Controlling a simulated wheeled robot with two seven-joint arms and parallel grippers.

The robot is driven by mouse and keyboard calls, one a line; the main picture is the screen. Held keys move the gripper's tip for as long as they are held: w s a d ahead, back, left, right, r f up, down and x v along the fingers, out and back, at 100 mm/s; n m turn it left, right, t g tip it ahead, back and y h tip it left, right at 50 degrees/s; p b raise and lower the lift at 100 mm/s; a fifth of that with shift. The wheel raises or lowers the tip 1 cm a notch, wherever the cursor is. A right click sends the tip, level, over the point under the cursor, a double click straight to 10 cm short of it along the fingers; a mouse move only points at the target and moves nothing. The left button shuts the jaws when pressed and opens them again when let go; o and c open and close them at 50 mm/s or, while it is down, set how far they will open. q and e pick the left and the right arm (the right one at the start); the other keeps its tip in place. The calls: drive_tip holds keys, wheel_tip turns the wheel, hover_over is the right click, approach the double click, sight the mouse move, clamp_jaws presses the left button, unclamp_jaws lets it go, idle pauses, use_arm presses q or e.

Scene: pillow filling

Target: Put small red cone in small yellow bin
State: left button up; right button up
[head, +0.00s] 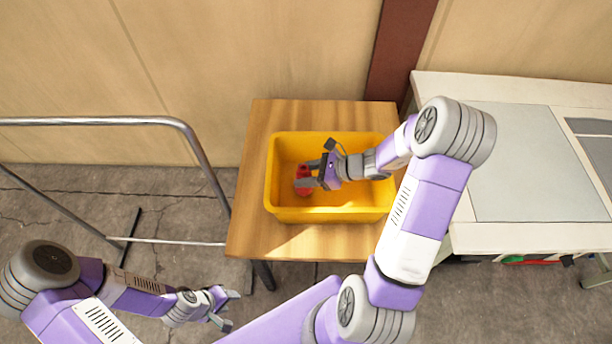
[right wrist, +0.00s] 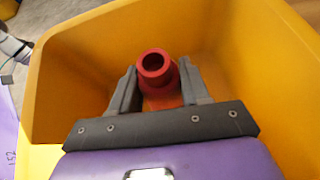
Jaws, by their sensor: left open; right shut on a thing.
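The small yellow bin (head: 280,208) stands on a wooden table in the head view. Its yellow wall (right wrist: 75,60) surrounds the scene in the right wrist view. My right gripper (head: 312,176) reaches down into the bin and is shut on the small red cone (head: 302,172). In the right wrist view the red cone (right wrist: 155,68) sits between the two grey fingers of my right gripper (right wrist: 158,88), over the bin's inside. I cannot tell if the cone touches the bin floor. My left gripper (head: 226,308) is open and empty, low at the left, away from the bin.
The wooden table (head: 262,240) has bare wood in front of and left of the bin. A metal rail (head: 195,150) stands to the left. A white workbench (head: 520,235) stands to the right. A wall is behind the table.

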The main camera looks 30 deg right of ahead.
drive_tip(key=shift+f, duration=0.2)
drive_tip(key=o, duration=1.1)
drive_tip(key=shift+o, duration=0.2)
drive_tip(key=shift+r, duration=0.1)
drive_tip(key=shift+r, duration=0.2)
drive_tip(key=p+v, duration=0.3)
drive_tip(key=v, duration=0.9)
